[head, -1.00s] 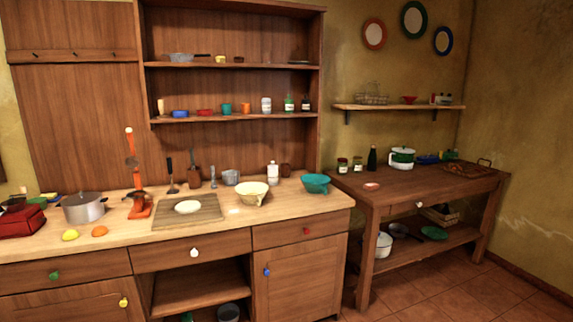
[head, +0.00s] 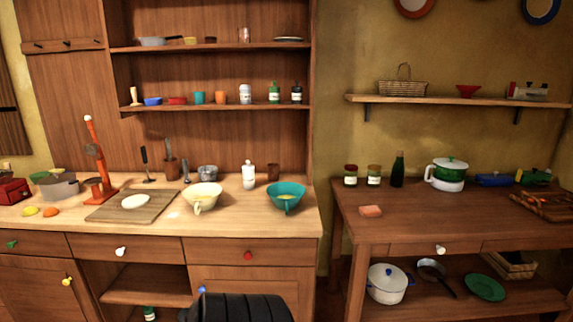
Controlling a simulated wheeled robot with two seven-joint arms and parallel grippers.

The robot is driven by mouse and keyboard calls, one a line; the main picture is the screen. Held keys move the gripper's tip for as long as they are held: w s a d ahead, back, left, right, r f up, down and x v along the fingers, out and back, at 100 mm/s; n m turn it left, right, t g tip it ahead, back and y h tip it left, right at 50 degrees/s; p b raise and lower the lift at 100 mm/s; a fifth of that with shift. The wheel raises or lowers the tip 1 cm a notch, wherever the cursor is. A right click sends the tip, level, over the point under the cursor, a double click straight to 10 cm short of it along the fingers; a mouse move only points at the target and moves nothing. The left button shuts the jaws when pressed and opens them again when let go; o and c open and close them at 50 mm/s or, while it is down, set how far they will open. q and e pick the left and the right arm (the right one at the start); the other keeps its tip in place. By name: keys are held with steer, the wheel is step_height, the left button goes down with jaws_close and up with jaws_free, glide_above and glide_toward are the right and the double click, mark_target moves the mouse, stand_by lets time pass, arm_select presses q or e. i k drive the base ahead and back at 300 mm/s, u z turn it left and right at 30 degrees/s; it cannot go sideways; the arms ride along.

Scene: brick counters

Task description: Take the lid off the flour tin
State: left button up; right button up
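I cannot tell for sure which thing is the flour tin. A small white labelled jar (head: 245,94) stands upright on the middle shelf, between an orange cup and a green bottle. Its label is too small to read. A white container (head: 248,176) with a narrow top stands at the back of the left counter. Neither of my grippers shows in the head view. A black ribbed part, likely of my own arm, shows at the bottom edge and covers some of the lower cabinet.
On the left counter stand a cream bowl (head: 202,196), a teal bowl (head: 286,196) and a cutting board (head: 112,210). The right table (head: 400,220) holds two jars, a dark bottle (head: 398,170) and a white pot with a green lid (head: 447,172). Its front middle is clear.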

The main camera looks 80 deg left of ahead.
mark_target(248, 167)
steer(key=i, duration=0.75)
steer(key=u, duration=2)
